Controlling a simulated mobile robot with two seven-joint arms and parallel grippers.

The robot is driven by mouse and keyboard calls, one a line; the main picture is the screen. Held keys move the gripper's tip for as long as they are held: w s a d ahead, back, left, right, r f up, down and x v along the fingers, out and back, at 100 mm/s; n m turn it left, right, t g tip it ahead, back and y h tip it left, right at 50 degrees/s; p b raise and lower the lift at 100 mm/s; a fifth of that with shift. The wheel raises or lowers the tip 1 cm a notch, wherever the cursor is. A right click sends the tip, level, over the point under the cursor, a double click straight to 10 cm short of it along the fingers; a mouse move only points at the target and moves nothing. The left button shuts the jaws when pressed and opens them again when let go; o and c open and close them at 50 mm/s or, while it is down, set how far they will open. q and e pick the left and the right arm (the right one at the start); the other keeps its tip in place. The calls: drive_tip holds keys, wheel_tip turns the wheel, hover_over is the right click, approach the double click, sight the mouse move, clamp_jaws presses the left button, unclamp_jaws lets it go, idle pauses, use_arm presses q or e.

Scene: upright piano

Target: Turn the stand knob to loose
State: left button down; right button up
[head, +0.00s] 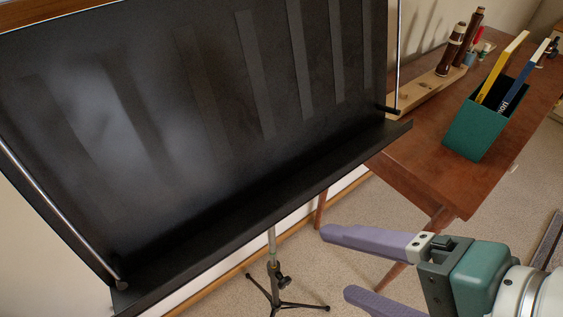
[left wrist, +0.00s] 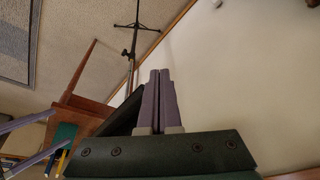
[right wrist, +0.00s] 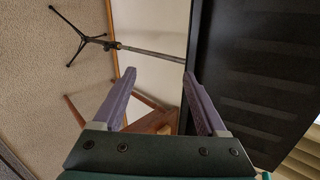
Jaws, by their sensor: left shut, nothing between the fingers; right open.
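The black music stand's desk (head: 150,130) fills the left of the head view. Its thin pole (head: 271,243) drops from under the ledge to a tripod base. The small dark stand knob (head: 283,281) sticks out to the right of the pole's lower collar; the collar also shows in the left wrist view (left wrist: 126,53) and right wrist view (right wrist: 112,46). My right gripper (head: 335,262) is open and empty, right of the pole and apart from the knob. In the left wrist view my left gripper (left wrist: 160,73) is shut and empty; the head view does not show it.
A brown wooden table (head: 440,175) stands at the right, with a green holder (head: 475,127) of books and a wooden rack (head: 430,88) holding dark instrument parts. The tripod base (head: 275,305) spreads on the carpet. Carpet between pole and table is clear.

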wheel_tip(320, 180, down, 21)
drive_tip(key=w+a+m+t+y+b, duration=0.2)
drive_tip(key=m+b, duration=0.6)
drive_tip(key=b, duration=1)
drive_tip(key=m+t+b, duration=0.2)
drive_tip(key=m+b, duration=0.7)
drive_tip(key=b, duration=0.9)
approach(287, 284)
drive_tip(key=w+a, duration=0.1)
drive_tip(key=b+x, duration=0.3)
drive_tip(key=x, duration=0.5)
drive_tip(key=shift+s+d+f, duration=0.1)
drive_tip(key=shift+f, duration=0.1)
drive_tip(key=shift+w+a+f+b, duration=0.2)
drive_tip(key=shift+w+a+b, duration=0.25)
drive_tip(key=shift+w+b, duration=0.1)
drive_tip(key=shift+c, duration=0.4)
